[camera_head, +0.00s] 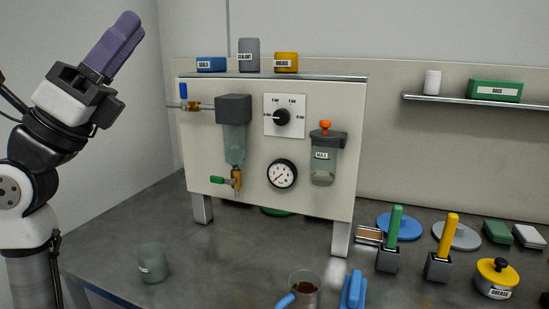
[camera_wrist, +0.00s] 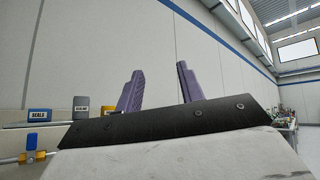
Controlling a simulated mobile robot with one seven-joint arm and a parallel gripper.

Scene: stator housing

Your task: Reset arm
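My gripper (camera_head: 125,28) is raised at the upper left in the head view, its purple fingers pointing up and to the right. It is well above the table and left of the panel (camera_head: 217,174). In the wrist view my gripper (camera_wrist: 160,78) shows two purple fingers standing apart, with only bare wall seen between them. It is open and empty. It touches nothing.
The panel carries a gauge (camera_head: 282,173), a dial (camera_head: 282,117) and a clear bowl (camera_head: 234,142). A shelf (camera_head: 460,101) is at right.

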